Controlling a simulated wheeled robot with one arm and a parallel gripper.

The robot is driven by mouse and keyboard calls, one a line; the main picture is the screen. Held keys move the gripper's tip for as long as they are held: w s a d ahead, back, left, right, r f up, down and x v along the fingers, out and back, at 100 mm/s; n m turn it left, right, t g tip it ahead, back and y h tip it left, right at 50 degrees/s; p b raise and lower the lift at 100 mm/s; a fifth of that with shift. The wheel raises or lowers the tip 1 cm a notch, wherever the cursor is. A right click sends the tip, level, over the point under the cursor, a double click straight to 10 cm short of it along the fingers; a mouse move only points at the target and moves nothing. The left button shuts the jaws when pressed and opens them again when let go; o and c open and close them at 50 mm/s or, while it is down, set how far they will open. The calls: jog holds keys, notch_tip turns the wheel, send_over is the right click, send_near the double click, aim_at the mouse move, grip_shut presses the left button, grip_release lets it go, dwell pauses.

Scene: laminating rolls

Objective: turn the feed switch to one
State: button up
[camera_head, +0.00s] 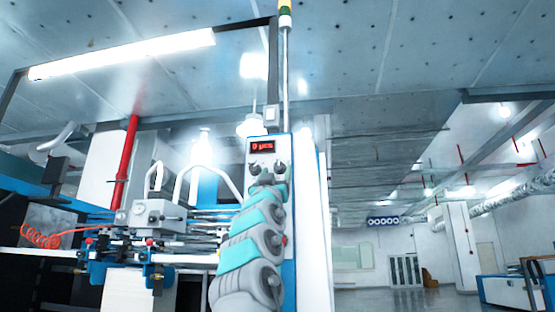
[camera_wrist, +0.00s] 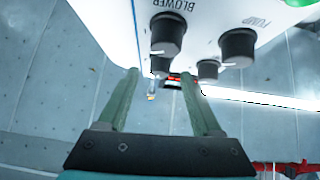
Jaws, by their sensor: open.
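The white control panel (camera_head: 285,148) stands upright on the machine, with a red lit display (camera_head: 262,146) and dark knobs (camera_head: 280,167) below it. In the wrist view the black blower knob (camera_wrist: 167,35) and pump knob (camera_wrist: 237,47) are close. Two more dark knobs (camera_wrist: 208,68) show beyond them; their labels are hidden, so I cannot tell which is the feed switch. My gripper (camera_wrist: 160,74) is open and empty, its two green fingers pointing toward the panel. In the head view my arm covers the panel's lower part, and contact with a knob cannot be told.
Machine parts with a grey block (camera_head: 158,215) and white hoses lie left of the panel. A red pipe (camera_head: 126,162) rises behind. A green part (camera_wrist: 301,2) sits at the panel's edge in the wrist view.

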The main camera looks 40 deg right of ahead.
jog(key=shift+p+x, duration=0.7)
jog(key=shift+x, duration=0.3)
grip_shut()
